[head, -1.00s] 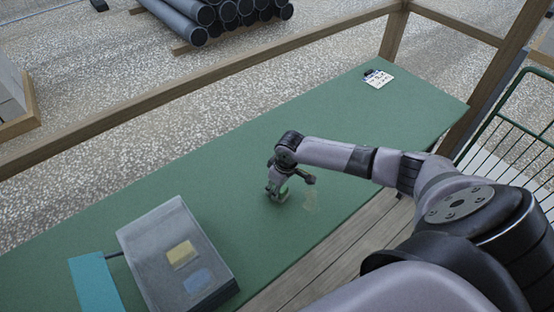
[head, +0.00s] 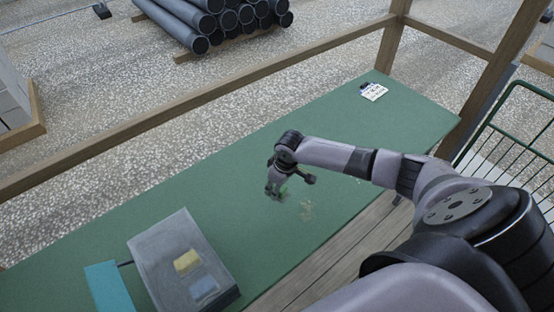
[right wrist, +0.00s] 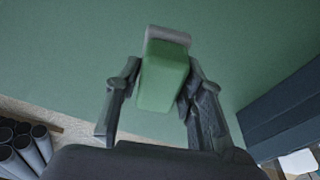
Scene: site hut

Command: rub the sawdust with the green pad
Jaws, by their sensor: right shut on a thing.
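A faint, pale patch of sawdust (head: 306,210) lies on the green tabletop (head: 345,140), near its front edge. My right gripper (head: 275,190) is just left of the patch. It is shut on the green pad (right wrist: 163,82), which has a grey strip at its far end and sits between both fingers in the right wrist view. In the head view the pad is small and mostly hidden by the gripper. The pad appears slightly above the tabletop, but contact is hard to judge. My left gripper is out of view.
A grey tray (head: 148,252) holding a yellow and a blue pad stands at the front left, beside a teal piece (head: 108,287). A small white card (head: 374,92) lies at the far right end. A wooden rail (head: 200,112) runs behind. The table's middle is clear.

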